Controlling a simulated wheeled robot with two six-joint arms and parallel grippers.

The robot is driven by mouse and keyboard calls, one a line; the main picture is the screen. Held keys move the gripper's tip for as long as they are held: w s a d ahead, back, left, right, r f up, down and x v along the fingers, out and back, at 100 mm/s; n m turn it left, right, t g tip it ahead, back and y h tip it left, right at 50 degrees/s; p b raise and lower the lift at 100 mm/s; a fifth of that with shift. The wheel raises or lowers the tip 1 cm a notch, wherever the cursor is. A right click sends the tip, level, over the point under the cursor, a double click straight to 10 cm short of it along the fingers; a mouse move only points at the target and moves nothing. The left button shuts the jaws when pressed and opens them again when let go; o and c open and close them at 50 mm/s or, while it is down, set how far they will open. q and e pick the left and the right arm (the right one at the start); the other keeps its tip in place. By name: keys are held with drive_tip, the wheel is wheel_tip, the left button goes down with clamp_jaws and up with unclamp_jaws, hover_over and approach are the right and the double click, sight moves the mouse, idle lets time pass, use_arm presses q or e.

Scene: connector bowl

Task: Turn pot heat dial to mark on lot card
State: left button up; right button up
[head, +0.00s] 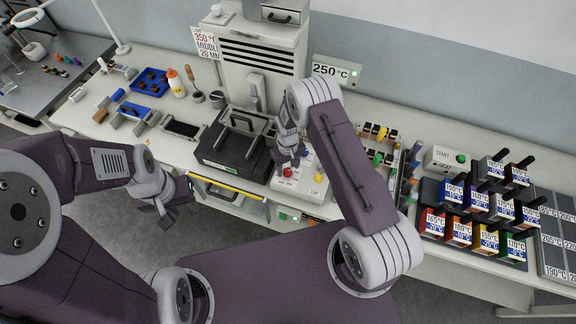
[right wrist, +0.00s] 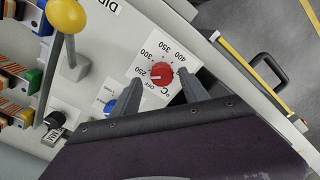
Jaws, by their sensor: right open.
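The lot card (head: 206,43) at the back reads 350 °C, with a middle setting and 20 mm. The display (head: 331,71) reads 250 °C. The red heat dial (right wrist: 162,74) sits on a white scale plate marked 250, 300, 350 and 400; its pale pointer mark faces about the 250 side. It also shows in the head view (head: 288,172). My right gripper (right wrist: 162,80) is open, its fingertips on either side of the dial; contact is unclear. My left gripper (head: 172,206) hangs empty in front of the bench, its opening unclear.
A blue knob (right wrist: 109,106) and a yellow ball-topped lever (right wrist: 66,15) stand close to the dial. The black pot lid with a handle (head: 238,145) is left of the dial panel. Colored bins (head: 460,229) with temperature labels stand at the right.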

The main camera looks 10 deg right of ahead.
drive_tip(key=shift+s+a+f, duration=0.1)
drive_tip(key=shift+f, duration=0.25)
drive_tip(key=shift+s+a+f, duration=0.1)
drive_tip(key=shift+s+a, duration=0.05)
drive_tip(key=shift+s, duration=0.05)
drive_tip(key=shift+c, duration=0.9)
drive_tip(key=shift+w+f, duration=0.1)
drive_tip(key=shift+w, duration=0.05)
drive_tip(key=c, duration=0.5)
clamp_jaws()
use_arm(q)
drive_tip(key=shift+s+a+r, duration=0.2)
drive_tip(key=shift+s, duration=0.05)
drive_tip(key=shift+f, duration=0.2)
